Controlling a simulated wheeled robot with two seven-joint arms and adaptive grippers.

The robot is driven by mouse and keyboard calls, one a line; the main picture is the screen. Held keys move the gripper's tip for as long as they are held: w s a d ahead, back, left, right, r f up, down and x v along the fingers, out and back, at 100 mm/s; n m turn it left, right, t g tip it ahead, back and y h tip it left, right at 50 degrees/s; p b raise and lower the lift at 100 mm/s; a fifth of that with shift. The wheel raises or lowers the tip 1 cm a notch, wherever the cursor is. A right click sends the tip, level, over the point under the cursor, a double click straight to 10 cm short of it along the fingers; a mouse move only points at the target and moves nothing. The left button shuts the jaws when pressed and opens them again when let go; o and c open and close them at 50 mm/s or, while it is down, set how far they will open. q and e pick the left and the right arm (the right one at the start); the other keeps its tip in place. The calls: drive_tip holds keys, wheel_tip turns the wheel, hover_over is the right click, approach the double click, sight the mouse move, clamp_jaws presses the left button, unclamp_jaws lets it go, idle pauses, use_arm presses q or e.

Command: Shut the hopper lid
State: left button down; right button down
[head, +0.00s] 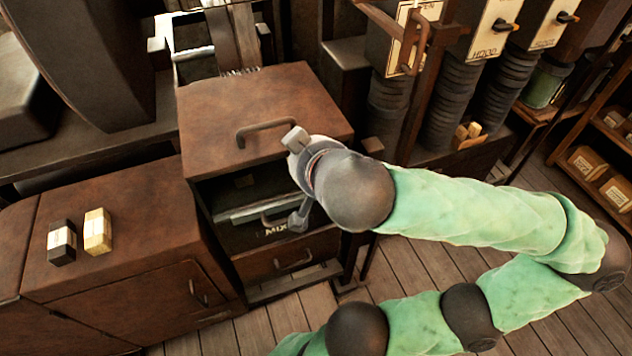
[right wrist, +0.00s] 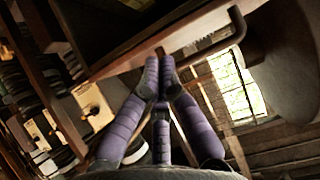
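I take this cabinet as the hopper, but I cannot be sure. Below its front edge is a dark recess with a panel marked "MIX". My right gripper (head: 297,180) is at the lid's front right corner, by the handle's right end. In the right wrist view its purple fingers (right wrist: 160,60) come together at the tips, near a wooden edge and a bar handle (right wrist: 212,45). Contact is unclear. My left gripper is out of view.
A low brown cabinet (head: 125,195) at left bears a black block (head: 62,242) and a pale yellow block (head: 97,232). Labelled boxes (head: 490,28) on ribbed columns stand at back right.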

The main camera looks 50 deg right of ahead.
drive_tip(key=s+a+f+p, duration=0.2)
drive_tip(key=s+a+p, duration=0.1)
drive_tip(key=s+p, duration=0.1)
drive_tip(key=shift+s+p, duration=0.35)
drive_tip(key=shift+s, duration=0.5)
drive_tip(key=shift+a+f, duration=0.1)
drive_tip(key=shift+f, duration=0.05)
